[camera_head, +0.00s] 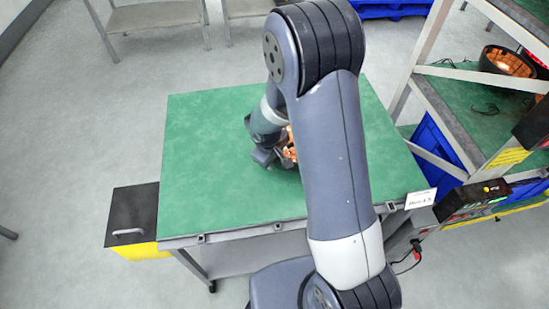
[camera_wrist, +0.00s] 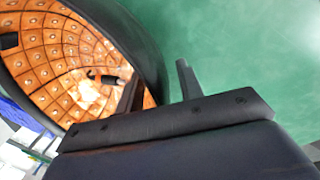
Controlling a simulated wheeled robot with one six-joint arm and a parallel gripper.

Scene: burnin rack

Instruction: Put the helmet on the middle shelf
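The helmet (camera_wrist: 75,55) has a black shell and an orange inside lined with small round lights. In the head view only its glowing orange part (camera_head: 291,150) shows on the green table (camera_head: 215,150); my arm hides the rest. My gripper (camera_wrist: 160,88) has one finger inside the helmet and the other outside its black rim. Green shows between the outer finger and the rim, so the fingers look open around the wall. In the head view my gripper (camera_head: 266,155) is beside the helmet. The rack's green shelf (camera_head: 462,98) is at the right; I cannot tell which level it is.
Another orange-lined helmet (camera_head: 507,61) sits on that shelf, with a black cable (camera_head: 487,108) near it. Rack posts (camera_head: 418,55) stand between table and shelf. A blue crate (camera_head: 436,142) is low in the rack. The table's left half is clear. A black box (camera_head: 132,215) adjoins the table's left.

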